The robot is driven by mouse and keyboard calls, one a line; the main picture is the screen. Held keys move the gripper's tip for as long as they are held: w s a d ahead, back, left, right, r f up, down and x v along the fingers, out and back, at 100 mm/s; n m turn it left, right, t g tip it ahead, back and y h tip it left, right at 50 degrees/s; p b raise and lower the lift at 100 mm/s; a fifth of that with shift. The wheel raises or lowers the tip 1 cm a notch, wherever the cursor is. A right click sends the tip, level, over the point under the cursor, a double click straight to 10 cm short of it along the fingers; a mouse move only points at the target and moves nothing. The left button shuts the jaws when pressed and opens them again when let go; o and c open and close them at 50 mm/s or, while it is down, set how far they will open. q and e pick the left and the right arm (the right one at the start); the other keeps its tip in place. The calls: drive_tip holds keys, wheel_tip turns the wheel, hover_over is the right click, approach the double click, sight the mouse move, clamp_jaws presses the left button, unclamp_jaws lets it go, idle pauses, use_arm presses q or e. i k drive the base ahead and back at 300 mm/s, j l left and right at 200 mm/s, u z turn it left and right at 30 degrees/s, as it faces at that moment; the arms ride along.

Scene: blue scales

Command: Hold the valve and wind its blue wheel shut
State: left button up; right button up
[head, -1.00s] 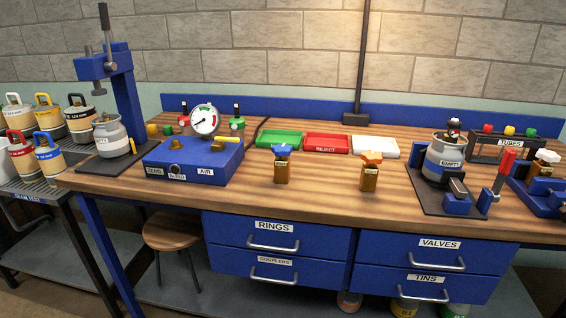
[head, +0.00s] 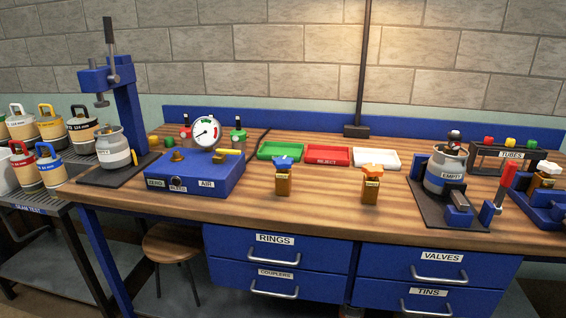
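A brass valve with a blue wheel (head: 284,178) stands upright on the wooden bench (head: 325,215), left of the middle of its front part. A similar brass valve with an orange wheel (head: 371,188) stands to its right, apart from it. Each has a small label on its body, too small to read here. Whether the blue wheel is open or shut cannot be told. Neither of my grippers shows in the head view, and nothing touches the blue-wheeled valve.
Green (head: 281,151), red (head: 327,155) and white (head: 377,159) trays lie behind the valves. A clamp stand with a cylinder (head: 447,172) is at right. Bench front is clear.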

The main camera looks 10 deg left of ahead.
sight(283, 162)
drive_tip(key=i+j, duration=0.75)
drive_tip(key=i, duration=0.25)
drive_tip(key=k, duration=0.5)
